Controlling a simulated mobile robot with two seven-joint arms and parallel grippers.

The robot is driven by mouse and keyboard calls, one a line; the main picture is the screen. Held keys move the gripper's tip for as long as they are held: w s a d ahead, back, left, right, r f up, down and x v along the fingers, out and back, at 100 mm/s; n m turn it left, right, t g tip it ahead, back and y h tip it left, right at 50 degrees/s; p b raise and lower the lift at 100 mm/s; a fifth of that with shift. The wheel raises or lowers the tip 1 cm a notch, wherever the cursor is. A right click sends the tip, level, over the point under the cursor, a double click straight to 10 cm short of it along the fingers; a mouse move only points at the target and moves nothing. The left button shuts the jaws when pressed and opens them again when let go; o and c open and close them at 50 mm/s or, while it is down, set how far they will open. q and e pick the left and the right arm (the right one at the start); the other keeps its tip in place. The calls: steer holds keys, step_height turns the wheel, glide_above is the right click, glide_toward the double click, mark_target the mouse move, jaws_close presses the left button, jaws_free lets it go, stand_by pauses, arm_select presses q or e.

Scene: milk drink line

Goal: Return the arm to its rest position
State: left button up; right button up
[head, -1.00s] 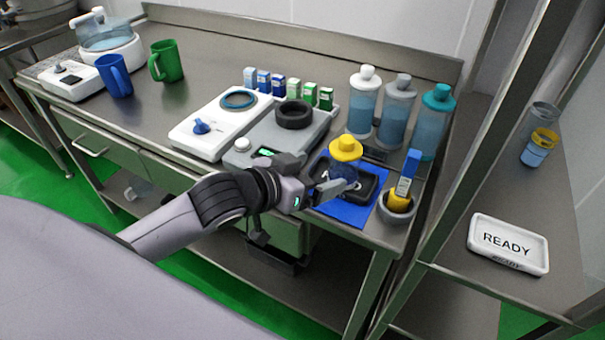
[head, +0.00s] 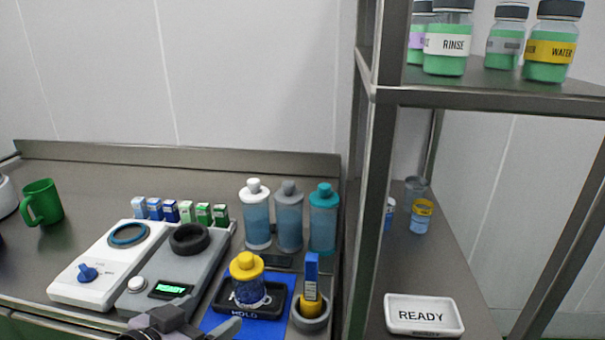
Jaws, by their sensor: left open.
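My left gripper (head: 205,328) shows at the bottom edge of the head view, mostly cut off. It is open, with nothing seen between its fingers. A bottle with a yellow cap (head: 246,279) stands upright on a black holder marked HOLD (head: 268,303), to the right of and beyond the gripper. The holder lies on a blue mat (head: 217,319). My right gripper is not in view.
A grey device with a lit display (head: 205,262) and a white device (head: 75,283) stand left. Several small boxes (head: 171,211) and three large bottles (head: 289,218) stand behind. A cup with a blue-yellow item (head: 309,322) is right of the mat. A READY tray (head: 424,302) sits on the shelf.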

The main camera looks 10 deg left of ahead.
arm_select(q)
steer(key=s+a+f+n+g+y, duration=0.15)
steer(key=s+f+g, duration=0.25)
steer(key=s+f, duration=0.45)
steer(key=s+a+f+g+y, duration=0.25)
steer(key=s+f+g, duration=0.3)
steer(key=s, duration=0.65)
steer(key=w+d+f+t+h, duration=0.2)
steer(key=w+d+f+t, duration=0.1)
steer(key=w+f+t, duration=0.4)
steer(key=shift+f+t, duration=0.35)
steer(key=shift+f, duration=0.55)
steer(key=shift+d, duration=0.1)
